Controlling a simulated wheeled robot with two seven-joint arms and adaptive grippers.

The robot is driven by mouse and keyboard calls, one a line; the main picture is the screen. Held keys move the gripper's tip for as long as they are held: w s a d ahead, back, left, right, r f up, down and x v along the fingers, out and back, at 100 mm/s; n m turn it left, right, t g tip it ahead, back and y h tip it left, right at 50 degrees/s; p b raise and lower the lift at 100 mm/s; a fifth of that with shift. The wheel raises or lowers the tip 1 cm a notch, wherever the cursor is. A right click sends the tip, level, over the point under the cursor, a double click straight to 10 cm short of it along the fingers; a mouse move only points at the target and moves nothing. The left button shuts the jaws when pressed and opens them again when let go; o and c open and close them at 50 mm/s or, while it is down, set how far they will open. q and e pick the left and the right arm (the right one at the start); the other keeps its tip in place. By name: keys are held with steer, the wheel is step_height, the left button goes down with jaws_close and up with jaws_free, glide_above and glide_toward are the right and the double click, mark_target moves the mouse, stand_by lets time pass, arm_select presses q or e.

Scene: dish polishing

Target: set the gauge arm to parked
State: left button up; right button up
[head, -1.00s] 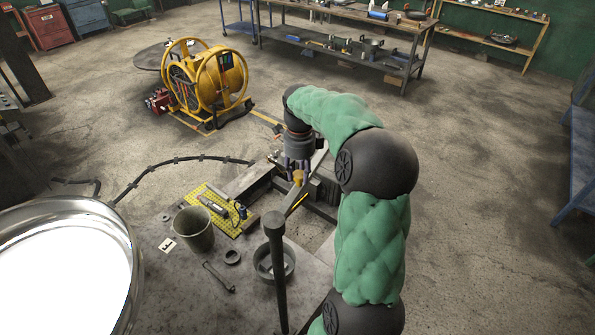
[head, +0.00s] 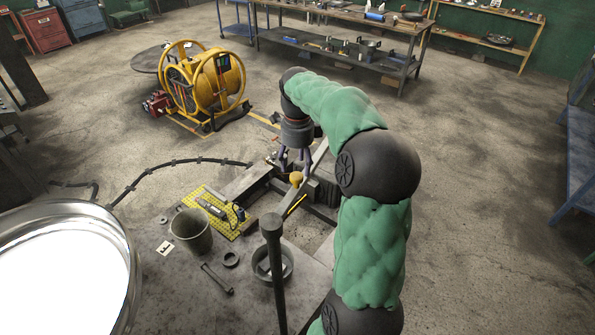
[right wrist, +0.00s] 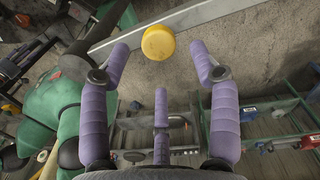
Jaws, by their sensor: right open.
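The gauge arm (head: 287,203) is a thin grey bar with a round yellow knob (head: 296,178). It slants from lower left to upper right beside a dark block on the bench. My right gripper (head: 294,163) is just above and behind the knob, its purple fingers spread. In the right wrist view, the gripper (right wrist: 162,60) is open and empty. The yellow knob (right wrist: 158,43) shows just beyond the fingertips, apart from them, with the grey bar (right wrist: 205,19) running behind it. The bar's pivot and any parked mark are hard to make out. My left gripper is not in view.
A dark upright post (head: 274,265) stands in front of the gauge. A grey cup (head: 191,232), a yellow perforated plate (head: 222,225) and a round dish (head: 285,262) lie near it. A large shiny bowl (head: 122,235) fills the lower left.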

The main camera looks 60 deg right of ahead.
step_height(320, 180, up, 8)
steer(key=shift+f, duration=0.15)
stand_by(0.7)
